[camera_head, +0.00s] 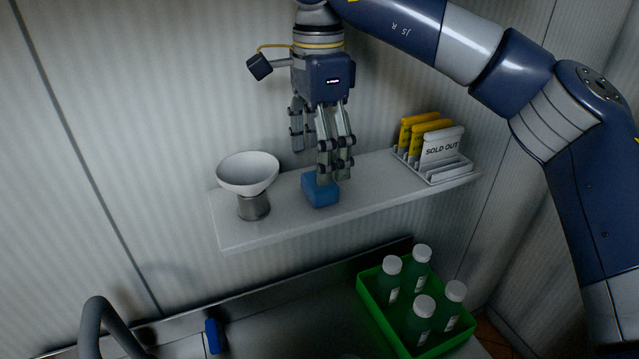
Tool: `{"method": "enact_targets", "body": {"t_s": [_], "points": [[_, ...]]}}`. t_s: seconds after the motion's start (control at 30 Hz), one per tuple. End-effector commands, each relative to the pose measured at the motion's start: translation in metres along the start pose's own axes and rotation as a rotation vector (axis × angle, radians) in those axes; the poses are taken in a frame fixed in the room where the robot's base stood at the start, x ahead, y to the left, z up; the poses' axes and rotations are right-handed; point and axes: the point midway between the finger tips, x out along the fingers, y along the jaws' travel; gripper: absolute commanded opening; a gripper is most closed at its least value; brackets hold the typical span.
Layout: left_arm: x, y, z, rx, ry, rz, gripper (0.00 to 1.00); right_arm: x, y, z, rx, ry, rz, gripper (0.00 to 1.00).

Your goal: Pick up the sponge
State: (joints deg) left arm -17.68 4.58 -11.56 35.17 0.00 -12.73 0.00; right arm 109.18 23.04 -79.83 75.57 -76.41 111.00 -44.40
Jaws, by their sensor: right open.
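A blue block-shaped sponge (321,191) lies on a white wall shelf (345,208), near the shelf's middle. My right gripper (322,160) points down from above. It is open, with its nearer fingers at the top of the sponge and another finger further left and back. The fingers hide part of the sponge's top, and I cannot tell whether they touch it. My left gripper does not show.
A white bowl (247,174) on a metal stand is left of the sponge. A rack with yellow and "SOLD OUT" cards (442,147) stands on the shelf's right. Below are a green crate (371,309) of bottles, a curved tap (97,318) and a small blue object (213,336).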

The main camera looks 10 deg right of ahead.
Motion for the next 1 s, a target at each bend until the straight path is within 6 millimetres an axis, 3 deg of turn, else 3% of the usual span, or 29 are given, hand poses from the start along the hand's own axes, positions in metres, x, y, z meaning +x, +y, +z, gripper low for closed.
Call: {"method": "enact_targets", "body": {"t_s": [0.1,0.2,0.37,0.57,0.6,0.77,1.0], "points": [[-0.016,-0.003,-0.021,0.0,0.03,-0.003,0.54,0.013,-0.001,-0.003,0.0,0.002,0.006,0.78],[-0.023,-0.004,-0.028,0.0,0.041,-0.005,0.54,0.029,-0.002,-0.004,-0.001,0.001,0.005,0.78],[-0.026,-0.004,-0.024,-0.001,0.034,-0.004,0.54,0.045,-0.002,-0.004,0.0,0.001,0.002,0.78],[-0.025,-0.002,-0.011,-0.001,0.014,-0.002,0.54,0.047,-0.003,-0.003,0.001,0.001,0.001,0.78],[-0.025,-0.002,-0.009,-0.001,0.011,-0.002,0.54,0.047,-0.003,-0.003,0.001,0.001,0.001,0.75],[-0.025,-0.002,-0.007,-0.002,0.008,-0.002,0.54,0.047,-0.003,-0.003,0.0,0.0,0.001,0.39],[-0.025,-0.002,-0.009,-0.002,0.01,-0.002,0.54,0.047,-0.002,-0.003,0.0,0.001,0.001,0.37]]}}
